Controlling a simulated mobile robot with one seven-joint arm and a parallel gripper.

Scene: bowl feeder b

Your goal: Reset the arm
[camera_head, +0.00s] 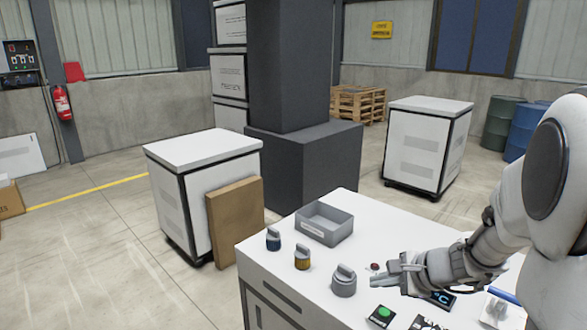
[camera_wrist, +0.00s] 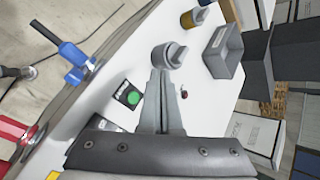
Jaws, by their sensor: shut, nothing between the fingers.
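My gripper (camera_head: 388,282) is held over the white table top (camera_head: 375,225), at the right part of the head view. Its fingers are together with nothing between them; they also show in the wrist view (camera_wrist: 159,72). In the head view the fingertips point left, to the right of a grey knob (camera_head: 344,281). In the wrist view the fingertips line up with the same knob (camera_wrist: 170,55); I cannot tell the exact gap. A small red button (camera_head: 374,267) is just behind the fingers. A green button (camera_head: 384,312) is in front of them.
A grey open bin (camera_head: 324,222) stands at the table's back. A display (camera_head: 440,298) is partly hidden under my arm. A blue-handled part (camera_wrist: 75,55) lies near an edge.

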